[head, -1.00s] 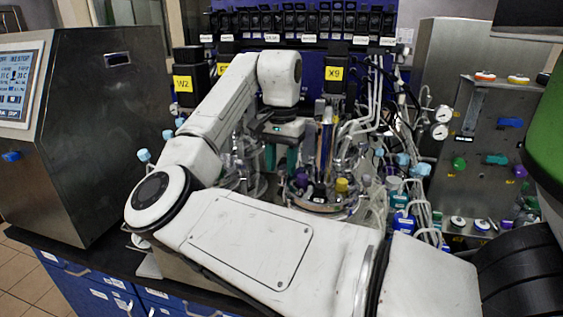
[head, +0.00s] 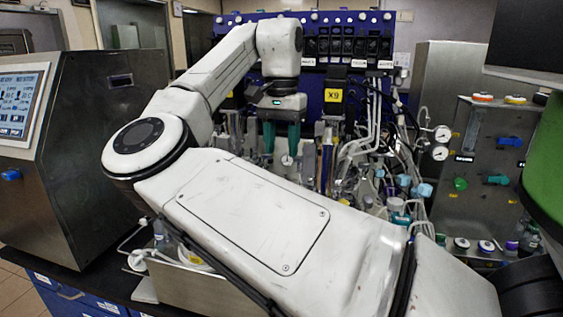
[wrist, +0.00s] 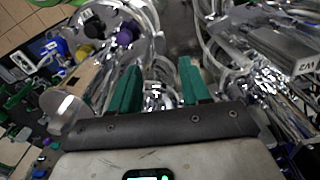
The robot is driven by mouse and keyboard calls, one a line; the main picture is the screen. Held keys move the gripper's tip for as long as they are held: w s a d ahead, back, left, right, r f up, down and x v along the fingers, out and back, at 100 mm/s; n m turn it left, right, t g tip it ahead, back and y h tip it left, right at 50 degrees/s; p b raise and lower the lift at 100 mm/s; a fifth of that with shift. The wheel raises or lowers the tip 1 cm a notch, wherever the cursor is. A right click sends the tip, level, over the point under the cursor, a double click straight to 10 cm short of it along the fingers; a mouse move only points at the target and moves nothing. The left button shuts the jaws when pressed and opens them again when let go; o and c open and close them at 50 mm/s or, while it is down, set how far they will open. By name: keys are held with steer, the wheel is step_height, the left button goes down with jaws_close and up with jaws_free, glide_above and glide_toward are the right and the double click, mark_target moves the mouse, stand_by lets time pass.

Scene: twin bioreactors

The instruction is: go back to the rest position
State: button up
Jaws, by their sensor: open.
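My gripper (head: 281,146) hangs pointing down in front of the bioreactor equipment at the centre of the head view. Its two green fingers are apart. In the wrist view my gripper (wrist: 158,82) shows both green fingers spread, with nothing held between them. Shiny metal vessel parts and tubes lie below and beyond the fingertips. My white arm crosses the front of the head view and hides much of the bench and the lower vessels.
A steel cabinet with a screen (head: 75,150) stands at left. A steel panel with coloured knobs (head: 490,150) stands at right. Tubing (head: 372,125) and a yellow X9 label (head: 333,96) are right of my gripper. A metal vessel lid (wrist: 140,25) shows upper left in the wrist view.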

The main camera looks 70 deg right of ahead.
steer(key=shift+r, duration=0.45)
stand_by(0.5)
